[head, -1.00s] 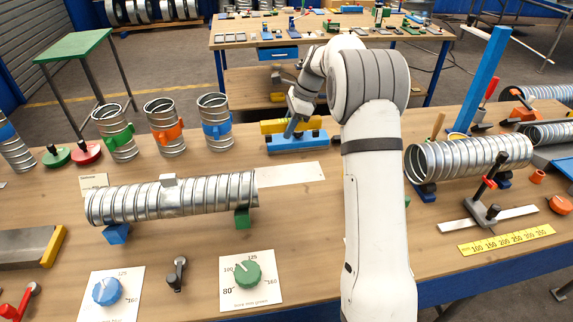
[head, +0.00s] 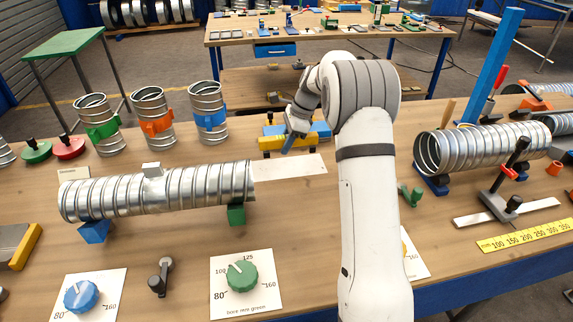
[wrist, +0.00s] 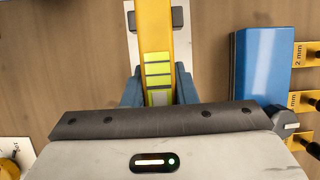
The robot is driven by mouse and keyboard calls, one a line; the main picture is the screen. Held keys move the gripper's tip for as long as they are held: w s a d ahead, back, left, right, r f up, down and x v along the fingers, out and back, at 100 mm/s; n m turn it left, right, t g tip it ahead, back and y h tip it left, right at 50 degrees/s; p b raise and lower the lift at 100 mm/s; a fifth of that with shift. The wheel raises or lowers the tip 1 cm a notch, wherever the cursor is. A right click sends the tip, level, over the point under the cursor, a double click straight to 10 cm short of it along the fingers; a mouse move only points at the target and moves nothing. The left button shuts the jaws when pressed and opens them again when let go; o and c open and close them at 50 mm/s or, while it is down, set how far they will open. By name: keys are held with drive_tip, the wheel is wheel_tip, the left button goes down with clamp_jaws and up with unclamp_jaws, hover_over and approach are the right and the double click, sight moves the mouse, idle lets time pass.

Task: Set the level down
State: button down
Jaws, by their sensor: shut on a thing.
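The level is a yellow bar with green vials (wrist: 158,68). In the wrist view it runs upward away from between my blue jaws. My gripper (wrist: 158,92) is shut on the level. In the head view my gripper (head: 289,143) holds the level (head: 270,143) low over the far part of the bench, in front of a blue block (head: 274,129). I cannot tell whether the level's underside touches the bench. The jaws hide part of it.
A pale strip (head: 290,167) lies nearer, beside the spiral duct (head: 160,192) on blue and green supports. Banded duct pieces (head: 155,118) stand to the left. In the wrist view a blue block (wrist: 262,60) with yellow tags is close to the right of the level.

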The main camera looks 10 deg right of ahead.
sight(282, 168)
drive_tip(key=shift+f+p, duration=0.3)
drive_tip(key=shift+f, duration=2.95)
drive_tip(key=shift+f, duration=0.1)
drive_tip(key=c, duration=1.2)
unclamp_jaws()
drive_tip(key=shift+o, duration=0.2)
